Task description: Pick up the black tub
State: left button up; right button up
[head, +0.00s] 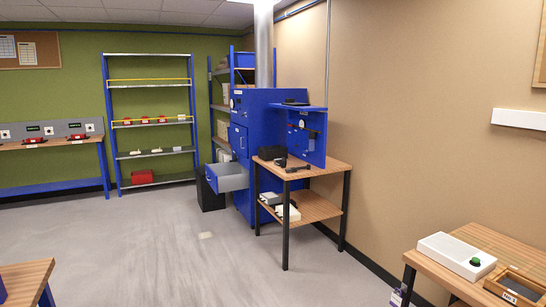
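A small black box-shaped container (271,152) stands on the top of the small wooden table (328,173) in front of the blue cabinet. A larger black bin (210,194) stands on the floor left of the cabinet, partly behind the open drawer. I cannot tell from this distance which of the two is the black tub. Neither gripper is in view.
The blue cabinet (240,140) has a grey drawer (229,178) pulled out. A dark hand tool (297,169) lies on the small table. A wooden table corner (25,278) is at lower left, and a bench with a white box (455,255) at lower right.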

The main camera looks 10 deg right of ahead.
aim_at(268, 152)
jog(key=i+j+u, duration=0.1)
jog(key=i+u, duration=0.35)
jog(key=i, duration=3.1)
jog(key=i+z, duration=0.15)
jog(key=i, duration=1)
